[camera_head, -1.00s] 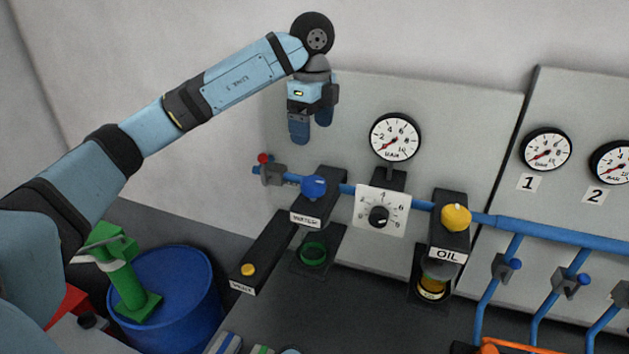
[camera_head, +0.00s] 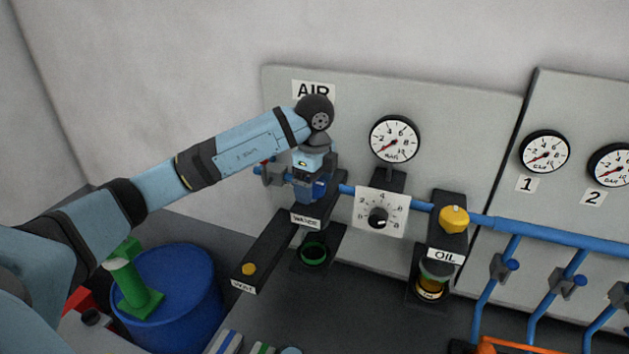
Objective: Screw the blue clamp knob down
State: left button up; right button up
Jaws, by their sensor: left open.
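My left gripper (camera_head: 311,190) is open and points down at the top of the black unit (camera_head: 331,212) labelled WATER on the blue pipe. Its blue fingers are over the spot of the round blue knob on that unit. The knob is hidden or blends with the blue fingers, so I cannot tell whether they touch it. My right gripper is not in view.
A dial plate (camera_head: 366,220), a gauge (camera_head: 394,139) and a yellow knob (camera_head: 454,219) on the OIL unit stand to the right. A yellow button (camera_head: 249,269) is on the lower-left black block. A blue drum (camera_head: 190,283) stands at left.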

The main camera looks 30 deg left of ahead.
pick_arm(q)
jog(key=shift+f, duration=0.1)
jog(key=c, duration=0.9)
jog(key=shift+m, duration=0.3)
